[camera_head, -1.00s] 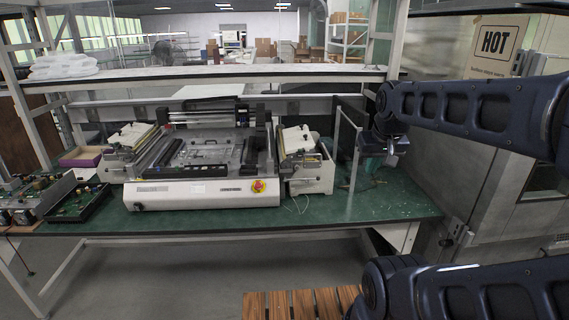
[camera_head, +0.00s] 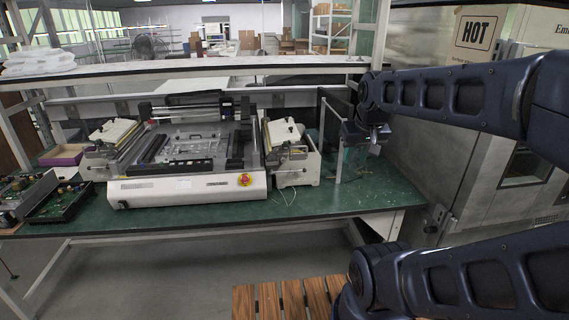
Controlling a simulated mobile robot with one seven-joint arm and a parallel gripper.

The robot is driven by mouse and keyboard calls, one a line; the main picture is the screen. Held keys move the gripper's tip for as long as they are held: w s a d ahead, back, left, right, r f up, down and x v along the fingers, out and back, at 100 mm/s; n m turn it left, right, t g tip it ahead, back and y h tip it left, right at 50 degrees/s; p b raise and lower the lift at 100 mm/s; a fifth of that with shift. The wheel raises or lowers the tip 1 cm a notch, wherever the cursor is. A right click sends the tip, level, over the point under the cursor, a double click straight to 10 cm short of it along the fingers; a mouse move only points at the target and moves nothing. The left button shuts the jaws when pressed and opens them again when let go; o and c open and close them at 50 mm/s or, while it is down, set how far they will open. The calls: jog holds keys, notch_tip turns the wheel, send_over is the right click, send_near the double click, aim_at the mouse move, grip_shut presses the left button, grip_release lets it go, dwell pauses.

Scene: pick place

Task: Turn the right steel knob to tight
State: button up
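I cannot make out a right steel knob in the camera view; any such knob is too small or hidden. A white bench machine (camera_head: 190,187) stands on the green bench, with a red and yellow round button (camera_head: 245,180) on its front. A white unit with a sloped top (camera_head: 296,170) stands at its right side. My dark blue arm reaches in from the right. Its end, which looks like my gripper (camera_head: 376,138), hangs over the right end of the bench, to the right of the white unit. Its fingers are too small and dark to read.
The green bench (camera_head: 300,208) has bare room at its front right. A thin upright frame (camera_head: 341,150) stands close to my arm's end. Circuit boards (camera_head: 70,198) lie at the left. A grey cabinet with a HOT sign (camera_head: 478,33) stands right. Wooden slats (camera_head: 290,300) lie below.

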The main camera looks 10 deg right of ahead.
jog(key=shift+o, duration=0.7)
jog(key=w+f+n+t, duration=0.1)
jog(key=w+f+n, duration=0.1)
jog(key=w, duration=0.6)
jog(key=w+f+n+t, duration=0.1)
jog(key=w+f+t, duration=0.1)
jog(key=w, duration=0.7)
jog(key=shift+d+f+n, duration=0.4)
jog(key=shift+d, duration=0.05)
jog(key=n+t+y, duration=0.2)
jog(key=n+t, duration=0.4)
jog(key=n, duration=0.4)
send_near(284, 161)
jog(key=s+d+r, duration=0.2)
jog(key=d+r, duration=0.3)
jog(key=d, duration=0.4)
jog(key=a+f+n+t+y, duration=0.3)
jog(key=a+f+n+y, duration=0.2)
jog(key=f+n, duration=0.3)
jog(key=x, duration=1)
jog(key=shift+w+a+f, duration=0.25)
jog(key=shift+a+f, duration=0.05)
jog(key=shift+a, duration=0.1)
jog(key=shift+c, duration=0.2)
